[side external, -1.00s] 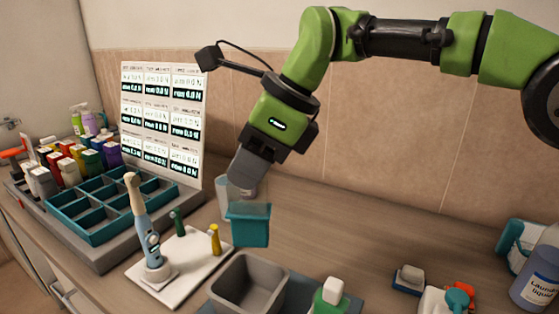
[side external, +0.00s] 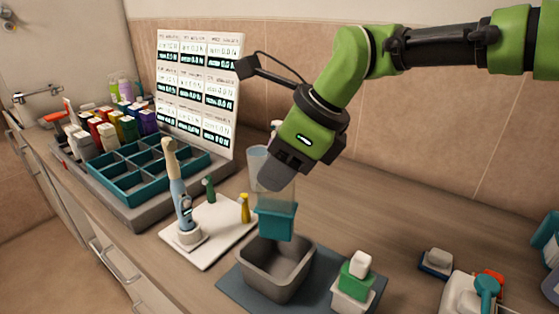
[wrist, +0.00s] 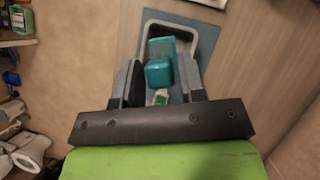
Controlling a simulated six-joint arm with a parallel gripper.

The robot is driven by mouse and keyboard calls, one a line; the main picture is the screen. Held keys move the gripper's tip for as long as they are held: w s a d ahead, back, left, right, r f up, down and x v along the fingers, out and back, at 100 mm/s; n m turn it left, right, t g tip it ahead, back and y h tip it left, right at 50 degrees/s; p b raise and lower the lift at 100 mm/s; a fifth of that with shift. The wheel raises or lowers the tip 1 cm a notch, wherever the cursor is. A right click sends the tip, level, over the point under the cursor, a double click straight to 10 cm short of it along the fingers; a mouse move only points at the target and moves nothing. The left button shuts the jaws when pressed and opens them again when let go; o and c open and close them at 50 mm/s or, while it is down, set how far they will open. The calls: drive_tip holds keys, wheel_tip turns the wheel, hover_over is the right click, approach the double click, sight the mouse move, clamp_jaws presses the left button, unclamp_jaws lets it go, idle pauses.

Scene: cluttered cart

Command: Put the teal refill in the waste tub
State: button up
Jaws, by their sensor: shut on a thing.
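The teal refill (side external: 277,221) has a teal lower part and a clear upper part. My gripper (side external: 276,188) is shut on its upper part and holds it upright. The grey waste tub (side external: 256,275) stands on a dark mat, open at the top. In the side view the refill's lower end overlaps the tub's back rim, at about rim height or just above. In the wrist view the refill (wrist: 160,62) sits between the two fingers, with the tub's rim (wrist: 170,27) around and behind it. The exact gap to the tub is hard to tell.
A white board (side external: 208,238) with a blue-and-tan brush-like device stands left of the tub. A green-and-white bottle (side external: 354,283) stands close on its right. A teal divided tray (side external: 140,182) and a display panel (side external: 200,85) are behind left. The counter at right is partly clear.

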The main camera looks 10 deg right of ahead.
sight(280, 217)
drive_tip(key=shift+f, duration=4.6)
drive_tip(key=o, duration=1)
drive_tip(key=shift+r, duration=0.1)
drive_tip(key=v, duration=0.9)
drive_tip(key=shift+d+r, duration=0.25)
drive_tip(key=shift+r, duration=0.05)
